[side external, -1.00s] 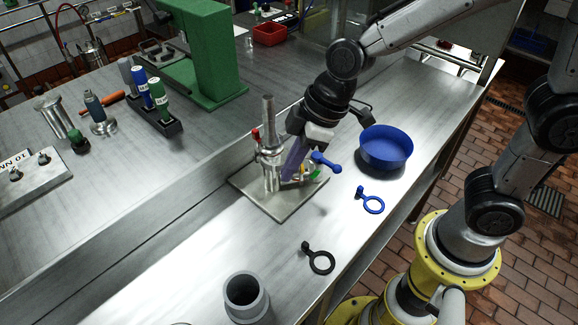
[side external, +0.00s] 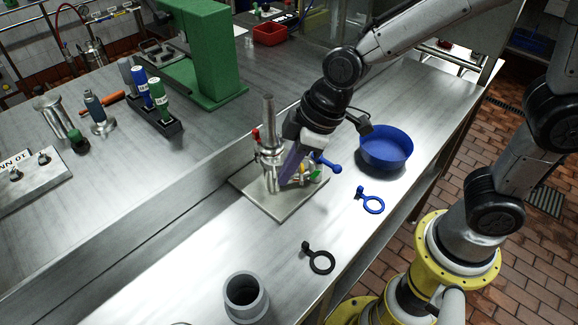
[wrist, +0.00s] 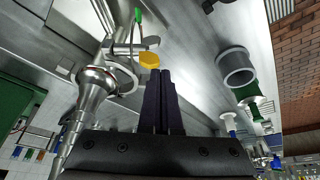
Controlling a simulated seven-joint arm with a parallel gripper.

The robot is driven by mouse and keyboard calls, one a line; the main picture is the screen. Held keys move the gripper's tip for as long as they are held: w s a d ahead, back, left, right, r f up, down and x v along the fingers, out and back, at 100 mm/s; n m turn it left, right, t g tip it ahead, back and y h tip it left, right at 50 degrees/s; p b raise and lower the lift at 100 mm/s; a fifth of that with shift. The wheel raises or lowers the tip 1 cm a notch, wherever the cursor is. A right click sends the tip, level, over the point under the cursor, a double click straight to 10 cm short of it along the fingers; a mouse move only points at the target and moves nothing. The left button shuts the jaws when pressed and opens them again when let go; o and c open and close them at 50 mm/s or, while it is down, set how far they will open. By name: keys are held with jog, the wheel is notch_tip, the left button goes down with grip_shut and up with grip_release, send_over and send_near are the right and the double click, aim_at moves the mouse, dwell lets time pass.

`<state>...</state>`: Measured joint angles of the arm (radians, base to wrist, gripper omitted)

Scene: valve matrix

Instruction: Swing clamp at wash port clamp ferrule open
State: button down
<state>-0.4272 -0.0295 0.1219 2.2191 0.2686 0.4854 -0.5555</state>
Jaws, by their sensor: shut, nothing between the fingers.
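The steel valve assembly (side external: 268,148) stands upright on a square metal plate (side external: 262,205) in the side view, with a red-tipped part on its left. It also shows at the left of the wrist view (wrist: 97,88), with a yellow cap (wrist: 149,60) and a green tip (wrist: 138,15) near it. My gripper (side external: 282,178) is shut and empty, its dark fingers angled down right beside the assembly. The fingers (wrist: 163,75) lie together in the wrist view. I cannot tell whether they touch it. The gripper partly hides the ferrule area, and the clamp's state is not clear. A blue handle (side external: 327,164) sticks out to the right.
A blue round bowl (side external: 386,140), a blue ring (side external: 373,205) and a black ring (side external: 321,262) lie on the right of the bench. A grey cup (side external: 245,290) stands in front. A rack of bottles (side external: 165,125) and a green stand (side external: 212,60) are behind.

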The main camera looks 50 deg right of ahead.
jog(key=shift+a+m, duration=0.35)
jog(key=shift+m, duration=0.05)
jog(key=w+a+m+t+h, duration=0.1)
jog(key=w+a+m+h, duration=0.2)
jog(key=a+m, duration=0.3)
jog(key=w+m, duration=0.1)
jog(key=m, duration=0.3)
jog(key=shift+a+h, duration=0.15)
jog(key=shift+h, duration=0.25)
jog(key=shift+w, duration=0.2)
dwell(0.3)
